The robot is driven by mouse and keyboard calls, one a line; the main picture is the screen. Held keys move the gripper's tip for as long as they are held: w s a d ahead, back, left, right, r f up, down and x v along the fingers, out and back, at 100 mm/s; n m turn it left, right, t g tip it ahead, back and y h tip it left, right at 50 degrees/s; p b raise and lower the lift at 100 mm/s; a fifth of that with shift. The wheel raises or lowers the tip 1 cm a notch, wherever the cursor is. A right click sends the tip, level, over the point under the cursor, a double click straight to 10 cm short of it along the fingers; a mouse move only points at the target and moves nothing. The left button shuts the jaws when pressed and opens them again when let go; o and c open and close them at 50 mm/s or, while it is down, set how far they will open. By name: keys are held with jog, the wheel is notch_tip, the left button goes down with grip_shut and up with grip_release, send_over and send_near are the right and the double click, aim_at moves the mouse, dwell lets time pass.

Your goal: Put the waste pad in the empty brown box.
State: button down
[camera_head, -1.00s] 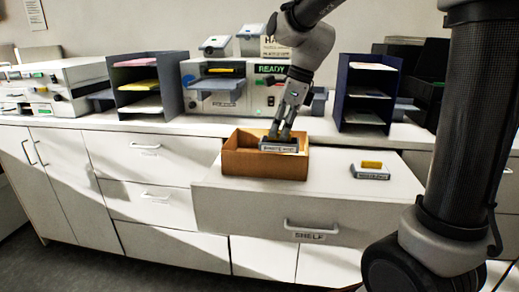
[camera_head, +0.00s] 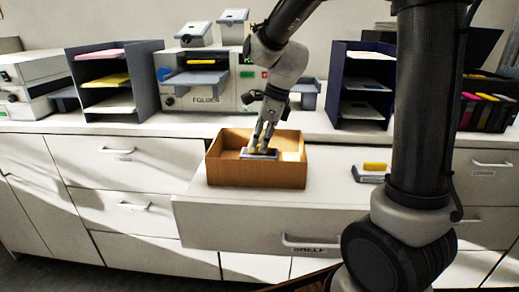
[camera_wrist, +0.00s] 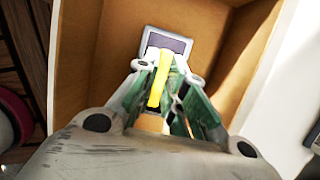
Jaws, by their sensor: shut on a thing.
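The brown box (camera_head: 255,174) stands open on the white shelf top, in the middle of the head view. My gripper (camera_head: 262,149) reaches down into it from above. It is shut on the yellow handle of the waste pad (camera_head: 258,155), a small grey block, which is inside the box's walls. In the wrist view my gripper (camera_wrist: 160,82) closes around the yellow handle, with the pad's dark grey face (camera_wrist: 168,42) beyond. The brown box (camera_wrist: 110,35) surrounds it there. I cannot tell whether the pad touches the box floor.
Another grey block with a yellow handle (camera_head: 374,167) lies on the shelf top (camera_head: 330,196), right of the box, partly behind my arm. A folder machine (camera_head: 205,100) and paper racks (camera_head: 117,82) stand behind on the counter.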

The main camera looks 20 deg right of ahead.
aim_at(271, 153)
jog(key=shift+f, duration=1.1)
jog(key=c, duration=1.5)
grip_release()
jog(key=shift+f, duration=0.1)
jog(key=v, duration=1.2)
jog(key=s+d+n+t+h, duration=0.1)
jog(key=s+d+n, duration=0.2)
jog(key=s+n, duration=0.4)
jog(key=s+d+n+t+h, duration=0.1)
jog(key=s+d+n, duration=0.3)
jog(key=s+n, duration=0.2)
jog(key=s+d+f+n+t+h, duration=0.1)
jog(key=s+d+n, duration=0.3)
jog(key=s+n, duration=0.3)
jog(key=shift+s+d+n, duration=0.1)
jog(key=shift+s+n, duration=0.1)
jog(key=shift+n, duration=0.45)
jog(key=shift+s+d+n, duration=0.1)
jog(key=shift+s+n, duration=0.1)
jog(key=shift+n, duration=0.45)
